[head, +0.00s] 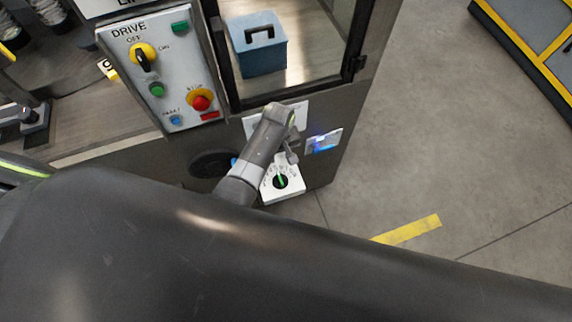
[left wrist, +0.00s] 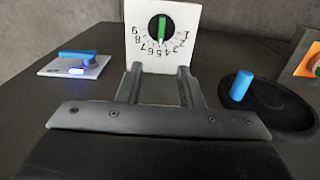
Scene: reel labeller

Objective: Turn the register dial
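The register dial (head: 281,183) is a round black knob with a green bar on a white plate low on the machine front. In the left wrist view the dial (left wrist: 160,27) is ahead of my fingers, with numbers around one side. Its green bar stands nearly upright there, its lower end near 4 and 5. My left gripper (head: 291,152) is just above the dial plate in the head view. In the left wrist view its two fingers (left wrist: 160,72) are spread apart with nothing between them, short of the knob. My right gripper is not in view.
A plate with a glowing blue light (head: 323,141) is right of the dial. A black oval recess (head: 211,163) with a blue peg (left wrist: 241,85) is on the other side. The drive panel (head: 180,75) has a yellow switch and red stop button. Open floor (head: 430,130) lies right.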

